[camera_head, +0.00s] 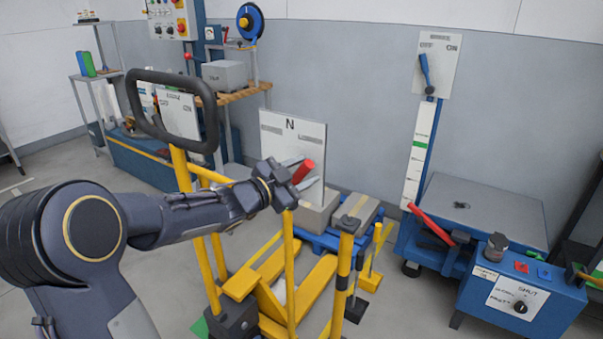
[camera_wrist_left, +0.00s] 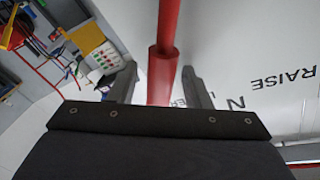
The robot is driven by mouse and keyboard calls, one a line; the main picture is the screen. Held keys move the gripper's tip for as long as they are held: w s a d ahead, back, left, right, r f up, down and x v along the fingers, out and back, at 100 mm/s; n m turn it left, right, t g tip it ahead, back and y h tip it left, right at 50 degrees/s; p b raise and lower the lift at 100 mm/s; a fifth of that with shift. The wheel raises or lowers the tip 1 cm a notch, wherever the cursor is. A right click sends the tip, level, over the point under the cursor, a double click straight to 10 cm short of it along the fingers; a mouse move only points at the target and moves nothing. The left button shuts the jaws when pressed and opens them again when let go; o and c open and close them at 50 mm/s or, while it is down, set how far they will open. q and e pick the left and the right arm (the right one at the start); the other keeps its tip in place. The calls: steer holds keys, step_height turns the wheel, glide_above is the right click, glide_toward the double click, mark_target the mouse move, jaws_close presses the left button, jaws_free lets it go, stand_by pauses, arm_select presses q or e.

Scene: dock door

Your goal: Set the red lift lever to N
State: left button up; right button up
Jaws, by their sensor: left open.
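The red lift lever (camera_head: 303,171) stands out from a white plate (camera_head: 308,137) marked N above the yellow pallet jack. In the left wrist view the lever's grip (camera_wrist_left: 162,75) runs up between my fingers, beside partly hidden letters that look like the end of LOWER; N and RAISE lie to the right. My left gripper (camera_head: 304,172) is open, one finger on each side of the lever. The wrist view shows a gap between each finger and the grip (camera_wrist_left: 160,84). The lever's base is hidden. My right gripper is not in view.
The jack's handle loop (camera_head: 172,84) and yellow posts stand close to my left arm. A blue lift table (camera_head: 482,205) with its own red lever (camera_head: 431,224) is at right. A shelf with a grey box (camera_head: 225,75) is behind. Some floor is clear at left.

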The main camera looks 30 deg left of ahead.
arm_select(q)
jaws_close()
steer(key=shift+a+r, duration=0.1)
